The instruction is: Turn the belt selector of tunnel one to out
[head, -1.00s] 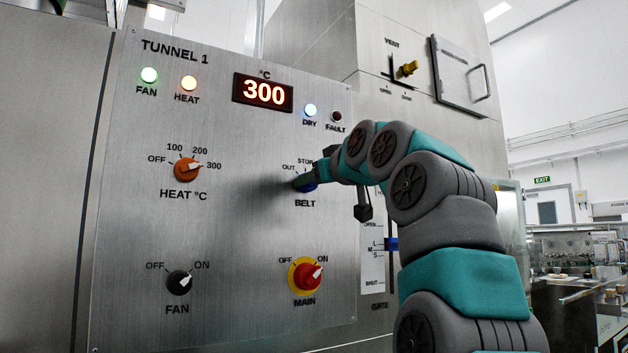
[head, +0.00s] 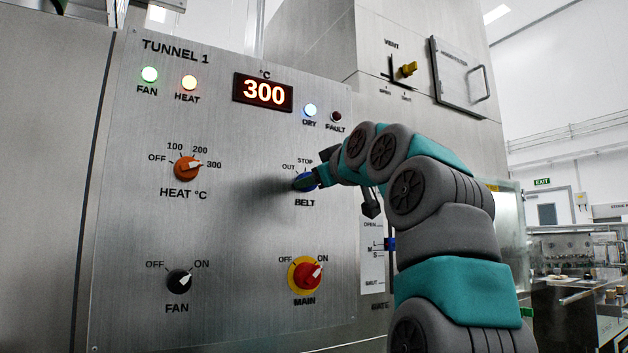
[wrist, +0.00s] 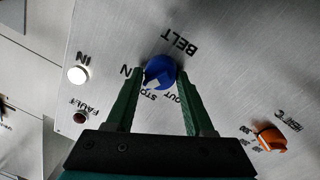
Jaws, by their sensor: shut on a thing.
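The belt selector is a round blue knob (head: 300,184) above the word BELT on the tunnel one panel. The labels OUT and STOP show above it; the IN side is hidden by my gripper (head: 309,180). In the wrist view the blue knob (wrist: 160,70) sits between the two green fingers of my gripper (wrist: 163,82), which are shut on its sides. The view is turned over there. A pale mark on the knob lies on the side toward the STOP label, not clearly at OUT.
The panel (head: 230,240) also carries the orange heat knob (head: 186,169), black fan knob (head: 179,282) and red main switch (head: 306,276). The display (head: 263,93) reads 300. The gate scale (head: 373,255) is below my wrist.

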